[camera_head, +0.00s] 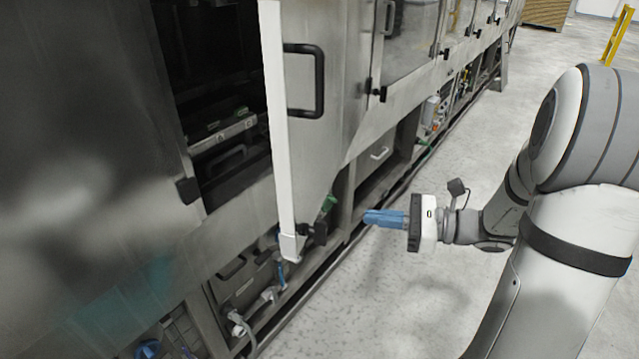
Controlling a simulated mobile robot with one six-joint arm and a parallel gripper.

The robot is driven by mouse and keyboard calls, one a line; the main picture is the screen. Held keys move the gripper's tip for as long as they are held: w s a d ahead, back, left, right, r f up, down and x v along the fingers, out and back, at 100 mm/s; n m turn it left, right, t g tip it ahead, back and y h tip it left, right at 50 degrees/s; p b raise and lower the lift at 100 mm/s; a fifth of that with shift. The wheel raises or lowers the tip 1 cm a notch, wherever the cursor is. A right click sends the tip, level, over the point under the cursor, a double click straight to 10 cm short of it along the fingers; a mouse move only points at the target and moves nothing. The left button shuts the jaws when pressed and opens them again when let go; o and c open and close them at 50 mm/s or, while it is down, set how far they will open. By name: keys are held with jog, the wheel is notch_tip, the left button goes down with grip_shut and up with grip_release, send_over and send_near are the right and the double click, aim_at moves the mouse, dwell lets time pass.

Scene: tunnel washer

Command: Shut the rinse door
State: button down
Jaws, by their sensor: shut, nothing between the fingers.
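The rinse door (330,95) stands open in the head view, swung out from the machine front, with its white edge toward me and a black handle (318,80) on its outer face. The dark opening (222,120) shows to its left. My gripper (368,217) has blue fingers, shut and empty. It is to the right of the door's lower part and points left toward it. A gap shows between the fingertips and the door in the picture; the exact depth is hard to tell.
The washer's front runs back to the right with further doors (408,38) and black latches. Pipes and hoses (240,325) show low under the machine. The grey floor (400,290) at right is clear. A yellow post (617,38) stands far back right.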

jog(key=w+d+m+t, duration=0.1)
jog(key=p, duration=0.3)
send_near(301, 195)
jog(key=x, duration=0.6)
jog(key=shift+w+a+f, duration=0.1)
jog(key=shift+w+a, duration=0.1)
jog(key=shift+a, duration=0.15)
